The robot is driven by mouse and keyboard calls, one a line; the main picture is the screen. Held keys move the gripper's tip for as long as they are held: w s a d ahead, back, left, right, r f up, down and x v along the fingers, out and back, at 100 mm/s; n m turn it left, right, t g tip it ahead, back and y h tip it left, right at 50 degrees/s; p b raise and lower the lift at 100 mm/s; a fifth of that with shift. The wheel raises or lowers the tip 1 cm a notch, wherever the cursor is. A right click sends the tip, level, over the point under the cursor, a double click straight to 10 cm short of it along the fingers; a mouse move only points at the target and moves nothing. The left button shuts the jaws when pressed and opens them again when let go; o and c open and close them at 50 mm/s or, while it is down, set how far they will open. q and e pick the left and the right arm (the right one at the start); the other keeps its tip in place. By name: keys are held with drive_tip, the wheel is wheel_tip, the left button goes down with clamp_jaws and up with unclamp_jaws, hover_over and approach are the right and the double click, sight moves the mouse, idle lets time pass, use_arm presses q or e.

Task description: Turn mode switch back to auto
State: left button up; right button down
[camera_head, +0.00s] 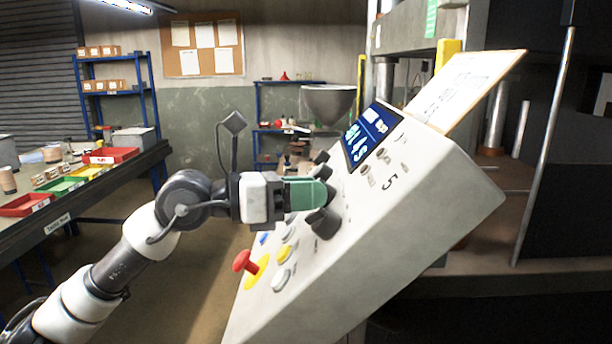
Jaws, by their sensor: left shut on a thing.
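The grey control panel (400,215) is tilted in the middle of the head view. It carries black rotary knobs along its left side. My left gripper (318,195) comes in from the left, with green fingers shut on a black knob at the panel face. The fingers hide most of that knob, so its pointer and label cannot be read. Another black knob (323,223) shows just below the fingers, and a further one (320,157) shows above them. I cannot read which knob is marked as the mode switch. My right gripper is not in view.
A red mushroom button (242,261) on a yellow base sticks out low on the panel, near several push buttons. A lit blue display (371,134) is at the top. A bench (90,190) with coloured trays stands at left. The floor between is clear.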

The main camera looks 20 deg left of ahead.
use_arm(q)
drive_tip(key=shift+r+n+t+y+p, duration=0.15)
drive_tip(key=shift+n+t+y+p, duration=0.65)
drive_tip(key=shift+n, duration=0.9)
drive_tip(key=shift+y, duration=0.3)
drive_tip(key=o, duration=0.9)
drive_tip(key=shift+d, duration=0.1)
drive_tip(key=f+b+v, duration=0.1)
drive_tip(key=b+v, duration=0.3)
drive_tip(key=v, duration=0.7)
drive_tip(key=shift+r, duration=0.3)
